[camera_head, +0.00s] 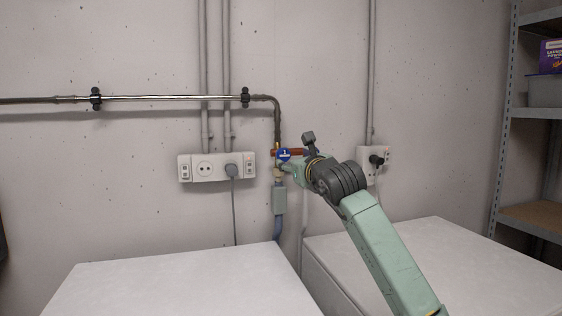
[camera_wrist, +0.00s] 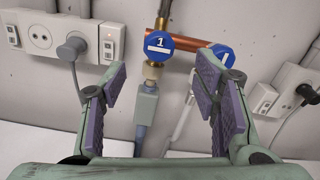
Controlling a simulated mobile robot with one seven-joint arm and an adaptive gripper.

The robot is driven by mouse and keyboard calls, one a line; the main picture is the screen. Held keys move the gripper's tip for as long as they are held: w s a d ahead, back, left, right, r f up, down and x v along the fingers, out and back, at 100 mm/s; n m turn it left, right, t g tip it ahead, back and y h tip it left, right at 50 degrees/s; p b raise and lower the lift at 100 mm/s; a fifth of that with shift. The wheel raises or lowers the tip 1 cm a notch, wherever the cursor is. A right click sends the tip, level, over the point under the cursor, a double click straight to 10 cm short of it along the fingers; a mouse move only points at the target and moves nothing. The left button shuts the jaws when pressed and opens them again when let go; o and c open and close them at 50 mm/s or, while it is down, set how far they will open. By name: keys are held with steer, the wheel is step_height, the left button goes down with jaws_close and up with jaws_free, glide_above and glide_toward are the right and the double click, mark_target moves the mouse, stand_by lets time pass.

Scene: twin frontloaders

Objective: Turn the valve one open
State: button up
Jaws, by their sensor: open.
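Valve one (camera_wrist: 159,43) is a round blue knob with a white "1" and a white bar, which lies horizontal in the wrist view. It sits on a copper pipe (camera_wrist: 188,51) at the wall. In the head view, valve one (camera_head: 284,154) shows just above the end of my arm. My gripper (camera_wrist: 160,82) is open and empty, its purple-padded fingers apart. In the wrist view the knob appears between and above the fingertips; I see no contact. A second blue knob (camera_wrist: 222,52) is right of it, partly hidden by the right finger. My gripper (camera_head: 292,168) is largely foreshortened in the head view.
A socket panel (camera_head: 215,167) with a grey plug is left of the valve; another socket (camera_head: 374,163) is right. A grey hose fitting (camera_wrist: 146,103) hangs below valve one. Two white machine tops (camera_head: 180,285) (camera_head: 440,260) stand below. Shelves (camera_head: 535,113) are far right.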

mark_target(285, 154)
steer(key=p+x, duration=0.1)
steer(key=x, duration=0.3)
steer(key=p+x, duration=0.2)
steer(key=x, duration=0.2)
steer(key=shift+w+a+r+p, duration=0.15)
steer(key=shift+w+r+p, duration=0.05)
steer(key=shift+w+p, duration=0.1)
steer(key=shift+w+a+f, duration=0.1)
steer(key=shift+w+a, duration=0.1)
steer(key=shift+w, duration=0.3)
steer(key=shift+c, duration=0.5)
steer(key=c, duration=1.1)
